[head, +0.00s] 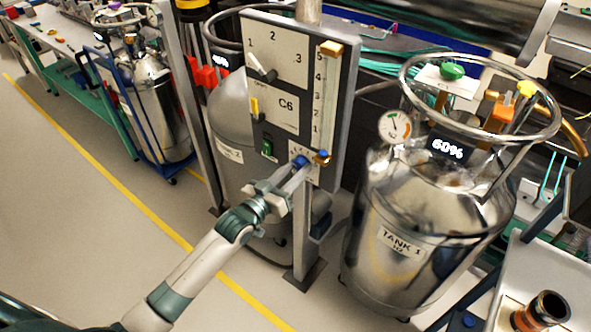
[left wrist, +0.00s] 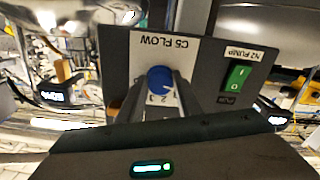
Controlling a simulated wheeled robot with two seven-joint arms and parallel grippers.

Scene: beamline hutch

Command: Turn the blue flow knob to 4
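My left gripper (head: 298,168) reaches the panel from the front. Its two fingers (left wrist: 161,84) lie on both sides of the knob and appear closed on it. The fingers hide part of the dial, so the setting is not readable. My right gripper is not in view.
A selector (head: 262,68) marked 1 to 3, a yellow lever (head: 254,108) and a vertical scale tube (head: 326,95) share the panel. A steel tank (head: 420,245) with a 60% display stands close on the right. Open floor (head: 90,220) lies to the left.

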